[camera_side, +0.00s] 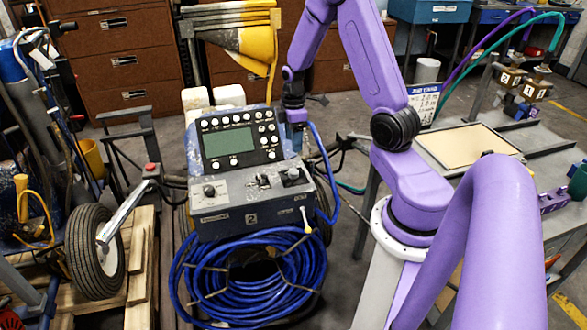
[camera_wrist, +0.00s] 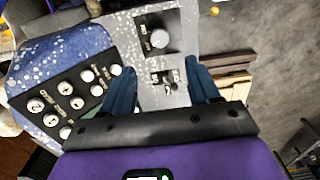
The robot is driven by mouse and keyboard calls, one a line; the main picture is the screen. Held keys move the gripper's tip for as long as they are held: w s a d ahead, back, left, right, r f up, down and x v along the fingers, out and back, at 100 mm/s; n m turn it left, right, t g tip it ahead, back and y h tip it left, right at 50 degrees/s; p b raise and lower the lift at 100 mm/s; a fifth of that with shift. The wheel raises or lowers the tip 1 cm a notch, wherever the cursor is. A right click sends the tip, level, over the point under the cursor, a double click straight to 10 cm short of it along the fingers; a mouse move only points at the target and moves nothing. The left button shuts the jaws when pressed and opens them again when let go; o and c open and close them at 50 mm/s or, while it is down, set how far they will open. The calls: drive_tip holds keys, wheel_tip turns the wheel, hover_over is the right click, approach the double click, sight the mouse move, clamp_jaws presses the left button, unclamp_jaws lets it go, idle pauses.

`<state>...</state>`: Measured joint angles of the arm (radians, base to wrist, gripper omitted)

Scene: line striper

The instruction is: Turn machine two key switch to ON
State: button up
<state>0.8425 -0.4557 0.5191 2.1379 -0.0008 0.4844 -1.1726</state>
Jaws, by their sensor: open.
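Machine two, a blue line striper with a "2" label (camera_side: 251,219), stands left of centre in the side view. Its grey switch panel (camera_side: 236,201) carries a dark knob (camera_side: 209,190), a small central switch (camera_side: 264,181) and a right-hand knob (camera_side: 291,174). In the wrist view, a silver-faced knob (camera_wrist: 158,38) sits on a black plate, and a small switch (camera_wrist: 167,80) lies between my finger lines. I cannot read which is the key switch or its setting. My gripper (camera_wrist: 163,88) is open and empty above the panel; it also shows in the side view (camera_side: 297,140).
A button panel with a screen (camera_side: 229,142) rises behind the switches. A coiled blue hose (camera_side: 247,275) hangs in front. A wheel (camera_side: 95,255) and wooden pallet (camera_side: 140,265) stand left. A grey table (camera_side: 475,148) stands right, beyond my arm. Drawer cabinets (camera_side: 125,55) line the back.

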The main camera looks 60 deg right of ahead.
sight(293, 171)
wheel_tip(293, 171, down, 12)
drive_tip(key=shift+r, duration=0.15)
idle(0.4)
drive_tip(key=c, duration=1)
